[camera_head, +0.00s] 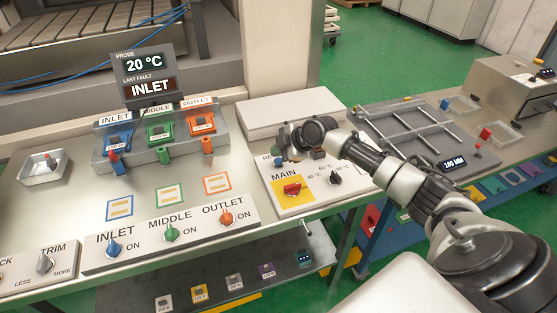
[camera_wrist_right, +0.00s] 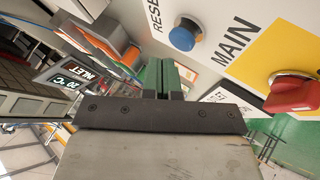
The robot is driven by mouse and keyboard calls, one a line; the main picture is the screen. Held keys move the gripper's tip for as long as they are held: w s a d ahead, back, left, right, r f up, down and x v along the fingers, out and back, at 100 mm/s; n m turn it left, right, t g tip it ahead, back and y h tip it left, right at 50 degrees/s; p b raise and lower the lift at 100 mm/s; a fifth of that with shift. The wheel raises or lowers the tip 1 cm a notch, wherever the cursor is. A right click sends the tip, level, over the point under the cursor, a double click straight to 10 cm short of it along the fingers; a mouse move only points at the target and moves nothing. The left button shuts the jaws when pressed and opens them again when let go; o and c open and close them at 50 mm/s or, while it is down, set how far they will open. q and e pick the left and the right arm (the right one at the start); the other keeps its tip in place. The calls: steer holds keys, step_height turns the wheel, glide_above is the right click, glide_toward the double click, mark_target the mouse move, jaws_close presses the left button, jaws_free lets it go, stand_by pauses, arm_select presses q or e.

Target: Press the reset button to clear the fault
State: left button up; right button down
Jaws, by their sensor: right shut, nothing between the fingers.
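The blue reset button (camera_head: 279,162) sits on the white control panel (camera_head: 304,204), beside a partly covered label beginning "RE". In the right wrist view the round blue button (camera_wrist_right: 184,38) stands next to the letters "RESE". My right gripper (camera_head: 282,144) is over the far left part of the panel, close to the button. In the wrist view its shut, empty fingers (camera_wrist_right: 162,78) are below and left of the button, apart from it in the picture. The fault display (camera_head: 150,86) reads "INLET" under "LAST FAULT". My left gripper is not in view.
The red MAIN switch (camera_head: 292,189) on a yellow plate and a black knob (camera_head: 335,178) are near the button. INLET, MIDDLE and OUTLET knobs line a strip (camera_head: 170,236) to the left. A white box (camera_head: 290,110) stands behind the panel.

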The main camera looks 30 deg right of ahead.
mark_target(278, 161)
steer(key=shift+f, duration=0.15)
stand_by(0.7)
steer(key=shift+f+b, duration=0.3)
steer(key=shift+b, duration=0.1)
steer(key=shift+f+b, duration=0.55)
stand_by(0.5)
stand_by(0.4)
steer(key=shift+r+p, duration=0.6)
steer(key=shift+r, duration=0.4)
step_height(278, 161, up, 5)
steer(key=p, duration=0.3)
